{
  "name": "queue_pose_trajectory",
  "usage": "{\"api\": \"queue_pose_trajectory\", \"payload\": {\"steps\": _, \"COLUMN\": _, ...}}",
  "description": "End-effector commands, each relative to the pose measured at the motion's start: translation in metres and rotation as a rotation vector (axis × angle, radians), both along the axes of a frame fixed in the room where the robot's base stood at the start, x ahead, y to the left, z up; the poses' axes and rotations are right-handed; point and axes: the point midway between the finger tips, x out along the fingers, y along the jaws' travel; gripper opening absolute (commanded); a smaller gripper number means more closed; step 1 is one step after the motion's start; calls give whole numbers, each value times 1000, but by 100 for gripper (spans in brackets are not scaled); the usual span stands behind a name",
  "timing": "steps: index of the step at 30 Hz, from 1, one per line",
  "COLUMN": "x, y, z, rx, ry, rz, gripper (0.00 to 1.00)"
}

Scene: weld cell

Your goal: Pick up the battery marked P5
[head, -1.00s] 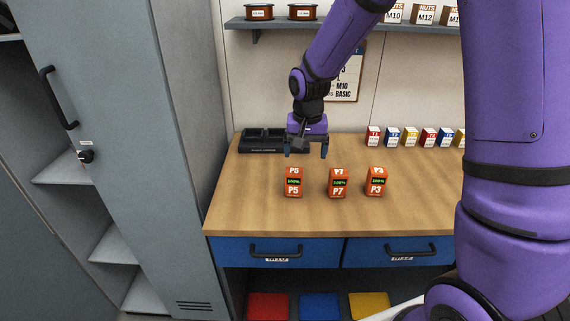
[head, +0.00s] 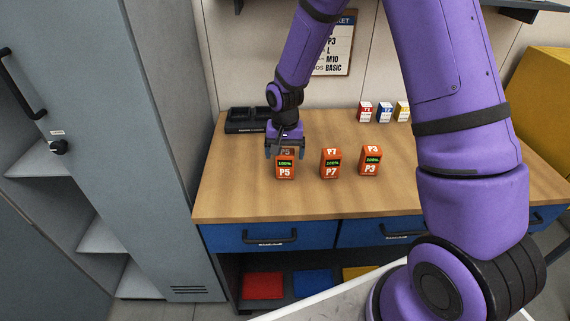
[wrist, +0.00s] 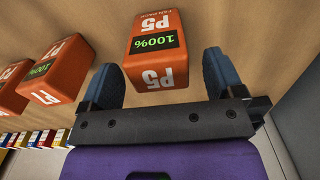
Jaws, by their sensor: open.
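The orange battery marked P5 (head: 285,168) stands upright on the wooden bench top, leftmost of three batteries, its green display reading 100%. My gripper (head: 286,153) is open and points down just behind and above it, partly overlapping its top in the head view. In the wrist view, the P5 battery (wrist: 154,52) lies ahead of and roughly between the two blue-grey fingers of my gripper (wrist: 166,80), nearer the left one. I cannot tell whether a finger touches it. The batteries P7 (head: 330,164) and P3 (head: 370,160) stand to its right.
A black charger dock (head: 247,119) sits at the bench's back left. Several small coloured boxes (head: 384,112) stand at the back right. A grey cabinet (head: 160,150) rises left of the bench. The bench front (head: 300,205) is clear.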

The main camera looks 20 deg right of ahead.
Motion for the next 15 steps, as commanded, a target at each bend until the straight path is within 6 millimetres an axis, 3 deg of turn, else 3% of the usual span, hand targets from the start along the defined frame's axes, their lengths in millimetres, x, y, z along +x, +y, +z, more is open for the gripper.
{"api": "queue_pose_trajectory", "payload": {"steps": 6, "x": -3, "y": 0, "z": -30, "rx": 0, "ry": 2, "rz": 1, "gripper": 87}}
{"api": "queue_pose_trajectory", "payload": {"steps": 15, "x": -2, "y": 0, "z": -37, "rx": 0, "ry": 0, "rz": -1, "gripper": 87}}
